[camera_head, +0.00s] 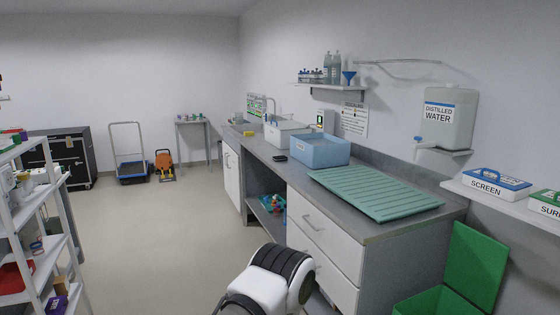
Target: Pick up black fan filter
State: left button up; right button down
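A small flat black object (280,158) lies on the grey counter (262,147), just left of the blue bin. It may be the black fan filter, but it is too small to tell. A white and black part of my own arm shows at the bottom centre, in front of the drawers. Neither of my grippers shows in this view.
The counter also holds a blue bin (318,151), a green ribbed mat (372,193) and a white box (288,135). A green open bin (430,302) stands at the lower right. White shelving (48,235) is at left. The floor between is clear.

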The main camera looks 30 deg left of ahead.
aim_at(279, 159)
jog(key=i+j, duration=0.15)
jog(key=j, duration=0.25)
jog(key=i+j+z, duration=0.1)
jog(key=j, duration=0.3)
jog(key=i+j, duration=0.2)
jog(key=j, duration=0.2)
jog(key=i+j, duration=0.1)
jog(key=j, duration=0.3)
jog(key=i+z, duration=0.05)
